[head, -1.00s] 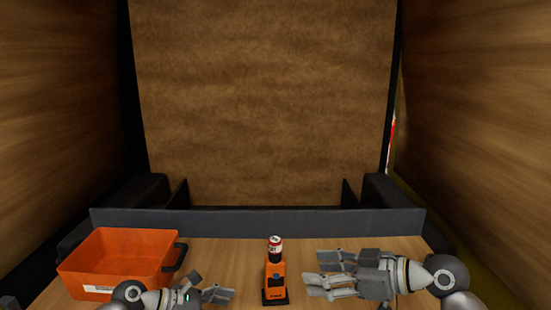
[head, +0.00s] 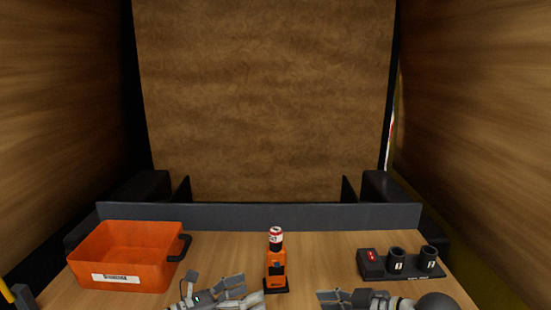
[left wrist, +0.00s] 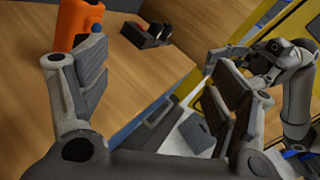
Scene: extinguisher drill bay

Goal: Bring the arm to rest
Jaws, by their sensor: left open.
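My left gripper (head: 243,287) is low in the head view, left of the orange upright device, with its fingers apart and nothing between them. Its two fingers also show in the left wrist view (left wrist: 155,85), spread wide over the table edge and floor. My right gripper (head: 335,298) is at the bottom of the head view, right of the device and partly cut off by the frame. Its finger gap is not clear. My right arm also shows at the right of the left wrist view.
An orange bin (head: 125,258) stands at the table's left. The orange device (head: 276,268) with a red-and-white top stands in the middle. A black block (head: 372,263) with a red patch and two numbered cups is at the right. A grey ledge (head: 260,217) closes the back.

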